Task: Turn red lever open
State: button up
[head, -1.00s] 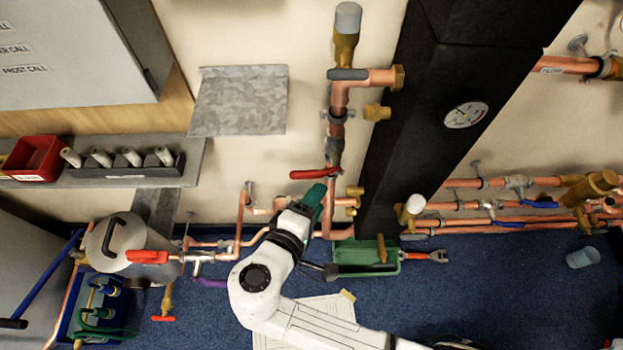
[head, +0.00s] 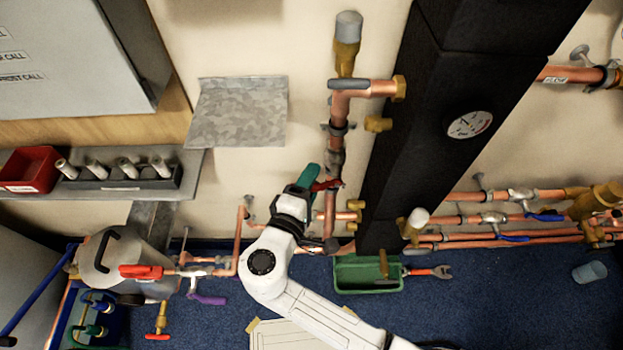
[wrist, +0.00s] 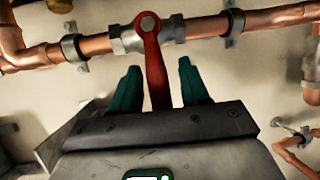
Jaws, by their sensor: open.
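The red lever (head: 327,185) sits on a valve on the vertical copper pipe (head: 331,215) in the head view and lies crosswise to that pipe. In the wrist view the red lever (wrist: 153,62) hangs from the valve body (wrist: 128,40), square to the pipe. My gripper (head: 311,175) is at the lever, its green fingers partly covering it in the head view. In the wrist view my gripper (wrist: 160,85) is open, with one finger on each side of the lever. Gaps show on both sides, and the lever's lower end is hidden behind the gripper body.
A black column (head: 412,130) stands just right of the pipe. A grey metal shelf (head: 238,112) is on the wall to the left. A green tray (head: 350,283) lies on the blue floor below. Another red handle (head: 142,271) is on the tank at lower left.

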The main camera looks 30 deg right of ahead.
jog(key=shift+w+d, duration=0.15)
jog(key=shift+d, duration=0.1)
jog(key=shift+c, duration=0.3)
grip_shut()
